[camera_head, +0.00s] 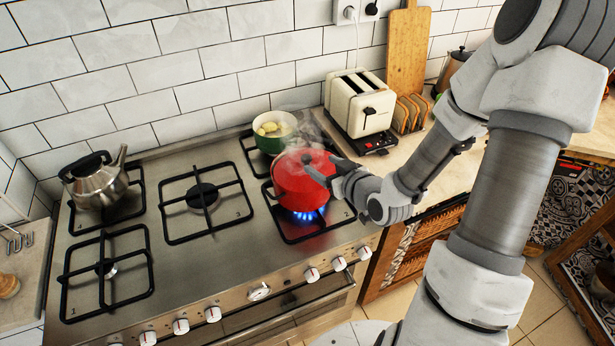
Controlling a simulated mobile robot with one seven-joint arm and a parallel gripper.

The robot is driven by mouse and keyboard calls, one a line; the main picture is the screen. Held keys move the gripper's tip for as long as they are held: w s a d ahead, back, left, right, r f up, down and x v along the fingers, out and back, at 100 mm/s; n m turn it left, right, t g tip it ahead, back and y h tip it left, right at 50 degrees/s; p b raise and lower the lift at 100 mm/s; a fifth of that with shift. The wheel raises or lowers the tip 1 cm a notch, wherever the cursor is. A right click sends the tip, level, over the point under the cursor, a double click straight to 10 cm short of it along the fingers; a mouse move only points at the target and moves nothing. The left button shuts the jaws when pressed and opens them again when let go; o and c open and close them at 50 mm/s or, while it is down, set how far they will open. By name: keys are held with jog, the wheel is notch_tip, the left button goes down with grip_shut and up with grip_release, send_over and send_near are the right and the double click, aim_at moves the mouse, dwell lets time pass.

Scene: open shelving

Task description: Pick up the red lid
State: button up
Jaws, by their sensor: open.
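The red lid (292,166) sits on the red pot (289,196), with a dark knob (306,158) on top. The pot stands on a lit burner with blue flame (306,215), and steam rises around it. My gripper (322,168) reaches in from the right with its dark fingers at the lid's right side, close to the knob. It is open and holds nothing. I cannot tell whether a finger touches the lid. Part of the lid's right edge is hidden behind the fingers.
A green pot (273,140) with pale food stands behind the red pot. A steel kettle (96,181) is on the left burner. The middle and front-left burners are empty.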

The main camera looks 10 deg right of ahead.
aim_at(304, 156)
jog(key=shift+w+a+f+b, duration=0.1)
jog(key=shift+f+b, duration=0.25)
jog(key=shift+b, duration=0.5)
jog(key=shift+w+a+f+b, duration=0.1)
jog(key=shift+w+b, duration=0.1)
jog(key=shift+b, duration=0.25)
jog(key=b+x, duration=0.1)
jog(key=x, duration=0.5)
jog(key=shift+w+a, duration=0.1)
jog(key=shift+w, duration=0.25)
jog(key=shift+f+b+x, duration=0.2)
jog(key=shift+b+x, duration=0.65)
jog(key=shift+x, duration=1.85)
jog(key=shift+d, duration=0.2)
jog(key=shift+s, duration=0.1)
jog(key=shift+c, duration=0.3)
grip_shut()
